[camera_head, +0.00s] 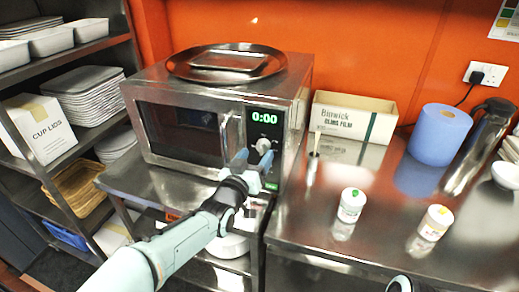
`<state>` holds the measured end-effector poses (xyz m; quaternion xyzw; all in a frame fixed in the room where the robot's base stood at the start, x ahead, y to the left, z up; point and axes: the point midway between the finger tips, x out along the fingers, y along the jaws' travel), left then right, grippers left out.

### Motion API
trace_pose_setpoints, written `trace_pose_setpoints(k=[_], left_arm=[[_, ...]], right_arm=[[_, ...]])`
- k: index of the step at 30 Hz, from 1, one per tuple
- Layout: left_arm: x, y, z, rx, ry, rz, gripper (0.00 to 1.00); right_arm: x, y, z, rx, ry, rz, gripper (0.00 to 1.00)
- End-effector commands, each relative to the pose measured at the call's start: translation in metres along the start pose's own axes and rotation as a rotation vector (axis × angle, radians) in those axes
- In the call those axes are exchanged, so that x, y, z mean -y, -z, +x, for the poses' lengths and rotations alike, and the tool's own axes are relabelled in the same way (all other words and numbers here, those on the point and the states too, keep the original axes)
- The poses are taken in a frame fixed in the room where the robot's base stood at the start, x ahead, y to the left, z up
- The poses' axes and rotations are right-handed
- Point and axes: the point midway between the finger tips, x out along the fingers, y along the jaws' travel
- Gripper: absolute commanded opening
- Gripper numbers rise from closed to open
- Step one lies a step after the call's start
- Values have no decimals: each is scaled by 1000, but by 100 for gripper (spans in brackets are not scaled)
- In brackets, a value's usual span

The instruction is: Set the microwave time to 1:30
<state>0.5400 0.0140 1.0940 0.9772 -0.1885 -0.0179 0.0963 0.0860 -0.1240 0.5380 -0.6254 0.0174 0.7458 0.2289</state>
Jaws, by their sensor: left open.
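The microwave (180,132) is a steel box with a dark door on the left and a control panel on the right. Its green display (264,117) reads 0:00. A round silver dial (263,145) sits below the display. My left gripper (254,157) is open in front of the lower panel, its fingertips just below and around the dial in the picture. I cannot tell whether they touch it. Nothing shows between the fingers. The gripper partly hides the lower panel.
A steel tray (188,62) lies on the microwave. To the right are a cling film box (352,116), a blue paper roll (438,136), a flask (481,146) and two white tubs (351,204) (435,222). A shelf rack (75,48) stands left.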

Motion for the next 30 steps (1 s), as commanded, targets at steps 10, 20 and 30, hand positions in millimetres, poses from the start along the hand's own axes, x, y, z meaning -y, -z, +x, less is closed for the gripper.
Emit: trace_pose_setpoints(k=[10, 20, 30], left_arm=[[0, 0, 31, 1, 0, 0, 66], [0, -1, 32, 1, 0, 0, 44], [0, -1, 32, 2, 0, 10, 10]], right_arm=[[2, 0, -7, -1, 0, 0, 58], [2, 0, -7, -1, 0, 0, 58], [2, 0, -6, -1, 0, 0, 58]])
